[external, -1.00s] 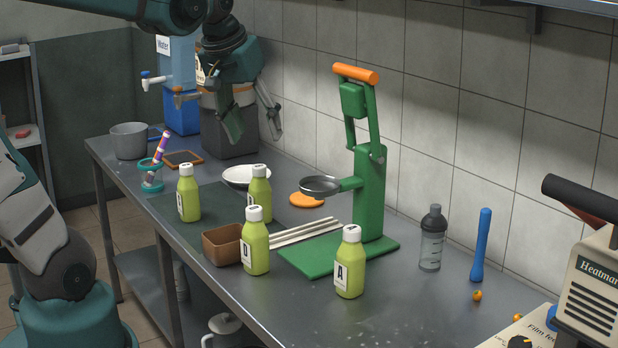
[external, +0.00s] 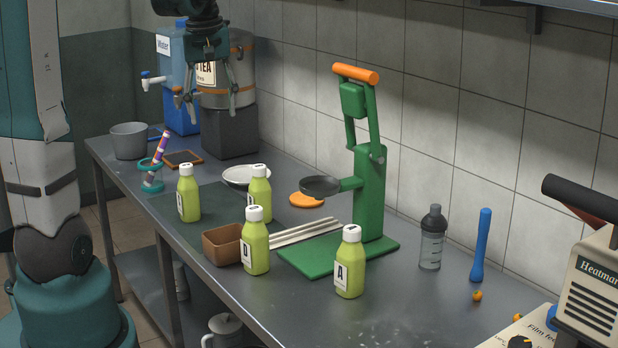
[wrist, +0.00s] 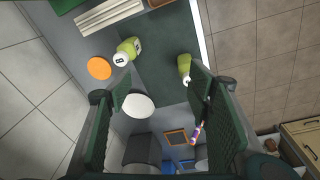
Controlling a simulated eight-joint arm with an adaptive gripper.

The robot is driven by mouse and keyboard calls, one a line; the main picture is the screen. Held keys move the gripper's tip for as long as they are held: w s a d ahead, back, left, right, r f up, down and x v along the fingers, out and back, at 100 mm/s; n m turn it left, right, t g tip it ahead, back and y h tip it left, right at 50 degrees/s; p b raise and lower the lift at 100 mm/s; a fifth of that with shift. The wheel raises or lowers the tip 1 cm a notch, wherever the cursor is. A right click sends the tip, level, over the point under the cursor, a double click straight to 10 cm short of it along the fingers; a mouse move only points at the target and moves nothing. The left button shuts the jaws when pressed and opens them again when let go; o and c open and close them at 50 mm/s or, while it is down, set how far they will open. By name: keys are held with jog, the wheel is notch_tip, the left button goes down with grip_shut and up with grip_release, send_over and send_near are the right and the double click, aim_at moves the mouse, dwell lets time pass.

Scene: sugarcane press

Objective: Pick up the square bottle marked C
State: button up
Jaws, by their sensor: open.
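Several square green bottles with white caps stand upright on the bench. One is marked D (external: 255,245) and one A (external: 349,265). In the wrist view the back bottle (wrist: 128,49) and the left bottle (wrist: 184,66) both show beyond the fingers. My gripper (external: 211,95) is open, empty and pointing down, high above the far end of the bench. Its spread fingers (wrist: 160,98) frame the wrist view.
A white plate (external: 240,178) and orange disc (external: 307,200) lie near the back bottle. The green press (external: 369,195) stands to the right, a brown box (external: 221,246) at the front. The tea dispenser (external: 238,72), water dispenser (external: 176,75) and grey pot (external: 128,141) crowd the far end.

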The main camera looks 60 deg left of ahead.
aim_at(187, 180)
jog(key=s+a+f+n+g+p, duration=0.1)
jog(key=s+a+f+n+p, duration=0.2)
jog(key=a, duration=0.9)
jog(key=shift+h, duration=0.4)
jog(key=f, duration=0.6)
jog(key=f+b, duration=0.1)
jog(key=f, duration=1.1)
jog(key=shift+s+d+f, duration=0.1)
jog(key=shift+s+f, duration=0.15)
jog(key=shift+f, duration=0.45)
jog(key=shift+f+b, duration=0.4)
jog(key=shift+f, duration=0.9)
jog(key=shift+f, duration=0.1)
jog(key=shift+d+f+b, duration=0.15)
jog(key=shift+f+b, duration=0.25)
jog(key=shift+f, duration=2.1)
jog(key=c, duration=1.2)
